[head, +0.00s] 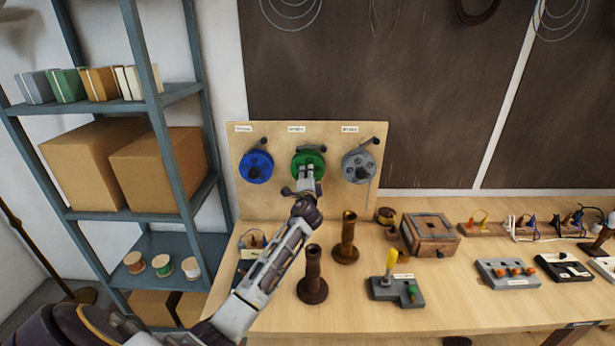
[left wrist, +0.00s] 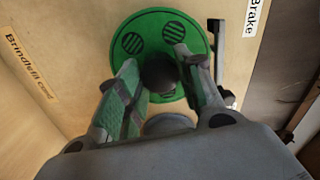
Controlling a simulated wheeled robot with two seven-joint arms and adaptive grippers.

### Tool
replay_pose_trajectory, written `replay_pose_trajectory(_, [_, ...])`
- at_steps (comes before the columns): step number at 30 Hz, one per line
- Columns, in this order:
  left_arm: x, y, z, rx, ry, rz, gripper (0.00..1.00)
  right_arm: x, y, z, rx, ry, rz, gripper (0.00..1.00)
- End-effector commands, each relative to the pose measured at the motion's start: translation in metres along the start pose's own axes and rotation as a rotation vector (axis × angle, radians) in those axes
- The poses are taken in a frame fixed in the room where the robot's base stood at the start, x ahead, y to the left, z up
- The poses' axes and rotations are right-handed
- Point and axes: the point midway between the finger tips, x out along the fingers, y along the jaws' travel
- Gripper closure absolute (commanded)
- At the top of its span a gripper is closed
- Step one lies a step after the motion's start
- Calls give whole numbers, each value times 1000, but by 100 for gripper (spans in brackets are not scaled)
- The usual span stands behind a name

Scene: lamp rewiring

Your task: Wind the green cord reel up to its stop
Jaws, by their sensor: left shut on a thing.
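The green cord reel (head: 309,159) is the middle one of three reels on an upright wooden board (head: 237,197). In the left wrist view the green disc (left wrist: 130,68) with striped round patches faces me. My left gripper (head: 307,171) is in front of the reel. Its two fingers (left wrist: 160,85) are closed around a dark round knob (left wrist: 159,70) on the front of the disc, and hide part of the disc. A dark lever (left wrist: 218,58) stands beside the disc at right, near a "Brake" label (left wrist: 253,17). My right gripper is not in view.
A blue reel (head: 256,167) and a grey reel (head: 358,166) flank the green one. Shelves (head: 177,95) stand at left.

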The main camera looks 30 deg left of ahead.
Motion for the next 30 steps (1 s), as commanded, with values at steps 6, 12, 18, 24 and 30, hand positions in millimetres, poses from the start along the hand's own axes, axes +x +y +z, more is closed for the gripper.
replay_pose_trajectory(6, [0, 1, 0, 209, 2, 1, 88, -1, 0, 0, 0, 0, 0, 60])
replay_pose_trajectory(12, [0, 2, 0, 399, 1, 1, 88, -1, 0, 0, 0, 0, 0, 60])
replay_pose_trajectory(18, [0, 2, 0, 589, 2, 1, 88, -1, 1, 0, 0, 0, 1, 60])
replay_pose_trajectory(24, [0, 3, 0, 775, 2, 1, 88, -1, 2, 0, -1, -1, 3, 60])
replay_pose_trajectory(30, [0, 3, 0, 932, 3, 3, 88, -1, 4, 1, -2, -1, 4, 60])
